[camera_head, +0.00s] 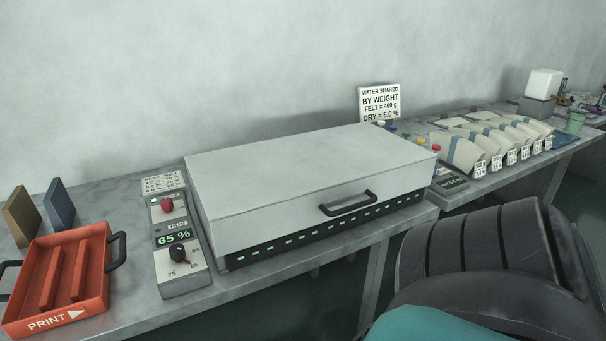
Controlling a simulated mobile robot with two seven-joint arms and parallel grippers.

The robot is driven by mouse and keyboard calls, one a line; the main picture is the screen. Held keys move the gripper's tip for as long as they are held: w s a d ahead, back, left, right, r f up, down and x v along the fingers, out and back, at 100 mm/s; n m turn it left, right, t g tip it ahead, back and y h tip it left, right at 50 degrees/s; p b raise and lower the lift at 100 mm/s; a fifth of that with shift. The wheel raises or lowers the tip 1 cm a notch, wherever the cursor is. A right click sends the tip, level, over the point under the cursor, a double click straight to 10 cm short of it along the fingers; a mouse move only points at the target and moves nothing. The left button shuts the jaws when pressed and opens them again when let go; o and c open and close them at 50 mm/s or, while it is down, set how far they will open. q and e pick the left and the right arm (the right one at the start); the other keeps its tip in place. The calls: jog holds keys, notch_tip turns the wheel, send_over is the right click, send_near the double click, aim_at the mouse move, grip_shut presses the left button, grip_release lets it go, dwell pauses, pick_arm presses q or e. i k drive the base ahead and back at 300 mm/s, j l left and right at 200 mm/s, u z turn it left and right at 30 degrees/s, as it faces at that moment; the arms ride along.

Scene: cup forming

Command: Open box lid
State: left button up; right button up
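A large light-grey box stands on the workbench in the middle of the head view. Its wide flat lid (300,165) is down and closed over a dark slotted base (320,235). A black bar handle (347,203) sticks out from the lid's front face, right of its middle. Nothing touches the handle. A dark ribbed part of my own body fills the lower right, with a teal piece below it. No gripper fingers can be made out in this view.
A control panel (178,240) reading 65 % stands against the box's left side. A red PRINT tray (92,310) lies further left. Several paper packets (460,150) and a sign (379,102) are to the right. The bench's front edge runs just below the box.

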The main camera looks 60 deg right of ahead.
aim_at(251, 194)
jog(key=z, duration=2.05)
